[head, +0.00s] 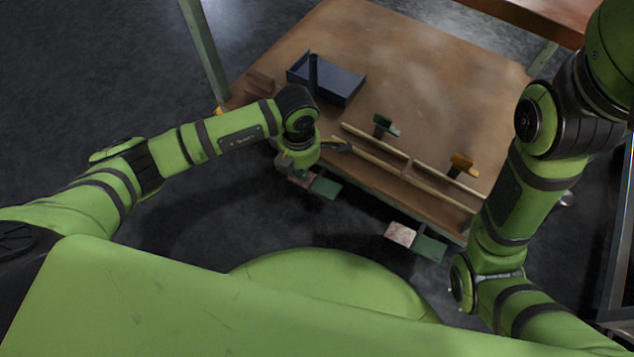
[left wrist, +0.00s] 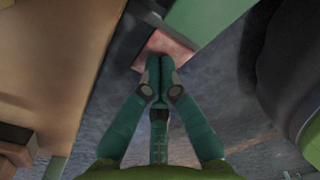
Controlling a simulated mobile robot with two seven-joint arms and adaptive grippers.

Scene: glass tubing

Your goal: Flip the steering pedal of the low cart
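The low cart (head: 420,70) has a brown top and stands ahead of me. At its near edge are two pairs of pedals. The left pair has a reddish pedal (head: 302,180) beside a green pedal (head: 326,188). The right pair has a pinkish pedal (head: 400,234) beside a green pedal (head: 430,248). My left gripper (left wrist: 160,66) is shut, its fingertips together at the edge of a reddish pedal (left wrist: 172,48); I cannot tell whether they touch. A green pedal (left wrist: 208,14) is beside it. My right gripper is out of view.
On the cart top are a dark blue box (head: 342,84), a green-handled thing (head: 385,126), an orange thing (head: 462,165) and light rails (head: 400,155). A cart post (head: 203,45) rises at the left. The dark floor (head: 90,60) left of the cart is clear.

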